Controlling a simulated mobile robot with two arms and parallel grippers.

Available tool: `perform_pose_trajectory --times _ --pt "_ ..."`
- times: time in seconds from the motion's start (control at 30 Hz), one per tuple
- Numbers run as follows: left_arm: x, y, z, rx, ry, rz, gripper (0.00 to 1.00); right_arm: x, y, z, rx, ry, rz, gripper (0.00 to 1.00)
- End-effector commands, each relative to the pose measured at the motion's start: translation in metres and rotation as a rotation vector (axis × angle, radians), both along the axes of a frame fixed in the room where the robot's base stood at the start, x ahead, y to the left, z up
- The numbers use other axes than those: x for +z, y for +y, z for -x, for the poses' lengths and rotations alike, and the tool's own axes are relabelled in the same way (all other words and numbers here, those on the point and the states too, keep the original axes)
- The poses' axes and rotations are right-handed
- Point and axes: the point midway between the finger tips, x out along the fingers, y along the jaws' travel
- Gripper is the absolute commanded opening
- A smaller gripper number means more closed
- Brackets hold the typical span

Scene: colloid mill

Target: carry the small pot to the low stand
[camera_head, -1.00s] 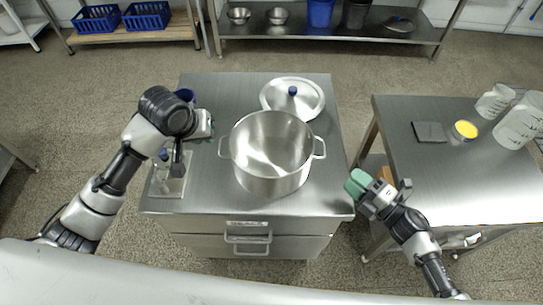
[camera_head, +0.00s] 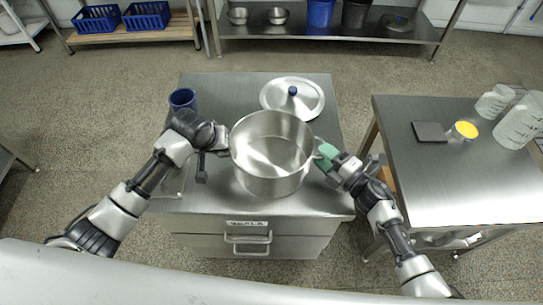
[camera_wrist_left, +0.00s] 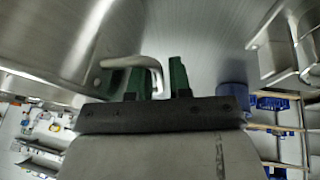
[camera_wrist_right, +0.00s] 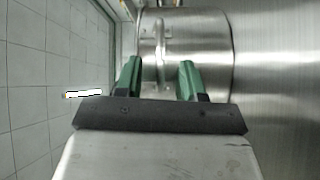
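The steel pot (camera_head: 268,178) stands upright and without its lid on the steel cabinet top, with a loop handle on each side. My left gripper (camera_head: 221,138) is at its left handle. In the left wrist view the pot's handle (camera_wrist_left: 131,62) lies between the parted green fingers (camera_wrist_left: 157,78). My right gripper (camera_head: 322,157) is at its right handle. In the right wrist view the fingers (camera_wrist_right: 160,78) are open with the pot's handle (camera_wrist_right: 161,40) between and just ahead of them. I cannot tell which surface is the low stand.
A lid with a blue knob (camera_head: 293,103) lies behind the pot, and a blue mug (camera_head: 183,99) stands at the back left. A steel table (camera_head: 450,185) at the right holds a dark pad (camera_head: 430,132), a yellow-topped cup (camera_head: 464,131) and clear beakers; its front is bare.

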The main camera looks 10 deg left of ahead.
Motion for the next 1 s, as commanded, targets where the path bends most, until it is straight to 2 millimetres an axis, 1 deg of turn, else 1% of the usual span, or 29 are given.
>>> perform_pose_trajectory --times 0.3,0.43,0.5,0.57,1.0 --pt "-0.0017 -0.0006 -0.0008 -0.001 -0.001 0.000 0.19 0.0002 0.0018 -0.0013 0.000 0.000 0.000 0.39" --pt "-0.0016 -0.0004 -0.0007 -0.001 0.000 0.001 0.00 0.0001 0.0017 -0.0012 0.000 0.000 0.000 0.19" --pt "-0.0016 -0.0004 -0.0007 -0.001 0.000 0.001 0.00 0.0001 0.0016 -0.0012 0.000 0.000 0.000 0.09" --pt "-0.0016 -0.0003 -0.0007 0.000 0.000 0.001 0.00 0.0001 0.0016 -0.0012 0.000 0.000 0.000 0.00" --pt "-0.0004 -0.0003 -0.0012 0.001 -0.003 0.001 0.00 0.0012 0.0016 -0.0014 0.000 -0.001 -0.002 0.00"
